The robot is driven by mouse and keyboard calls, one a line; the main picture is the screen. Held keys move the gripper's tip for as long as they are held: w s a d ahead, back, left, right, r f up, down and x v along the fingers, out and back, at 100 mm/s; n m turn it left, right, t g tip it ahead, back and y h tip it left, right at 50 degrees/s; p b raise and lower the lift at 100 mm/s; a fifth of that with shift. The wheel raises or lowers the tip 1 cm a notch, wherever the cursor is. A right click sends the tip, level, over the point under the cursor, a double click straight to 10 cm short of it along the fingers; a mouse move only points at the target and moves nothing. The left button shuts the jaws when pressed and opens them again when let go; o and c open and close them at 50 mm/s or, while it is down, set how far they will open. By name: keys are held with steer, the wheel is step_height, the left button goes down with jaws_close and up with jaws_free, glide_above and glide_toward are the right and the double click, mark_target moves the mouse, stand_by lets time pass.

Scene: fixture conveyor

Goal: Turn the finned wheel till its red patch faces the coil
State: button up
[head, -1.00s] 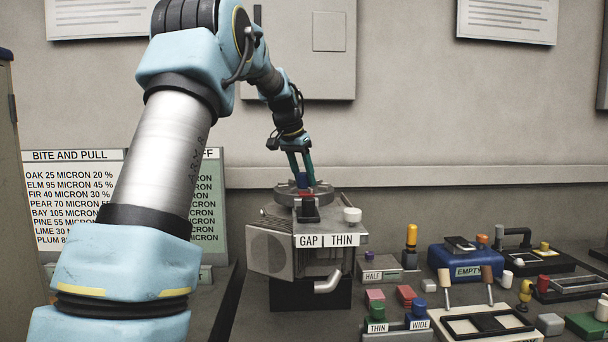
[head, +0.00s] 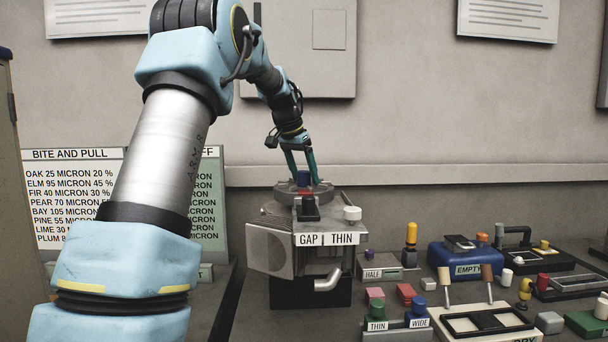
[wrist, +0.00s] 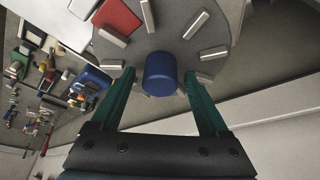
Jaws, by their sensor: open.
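The finned wheel (head: 322,189) is a grey disc lying flat on top of a grey machine. A blue round knob (head: 303,177) stands up at its middle. The red patch (head: 305,192) is on the near side of the wheel in the head view, just behind a dark block (head: 310,210) that may be the coil. In the wrist view the red patch (wrist: 118,18) shows at top left among grey fins. My gripper (wrist: 160,76) is open, its green fingers on either side of the blue knob (wrist: 160,82) with gaps. It also shows in the head view (head: 303,180).
The machine carries a GAP THIN label (head: 326,239) and a white knob (head: 352,214). To its right, blocks, a HALF fixture (head: 384,272), a blue EMPTY box (head: 460,260) and a framed tray (head: 485,323) crowd the bench. A lettered board (head: 75,200) stands at left.

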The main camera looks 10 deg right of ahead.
mark_target(294, 188)
steer(key=b+v, duration=0.2)
steer(key=v, duration=0.8)
steer(key=shift+r, duration=0.4)
steer(key=shift+s+a, duration=0.1)
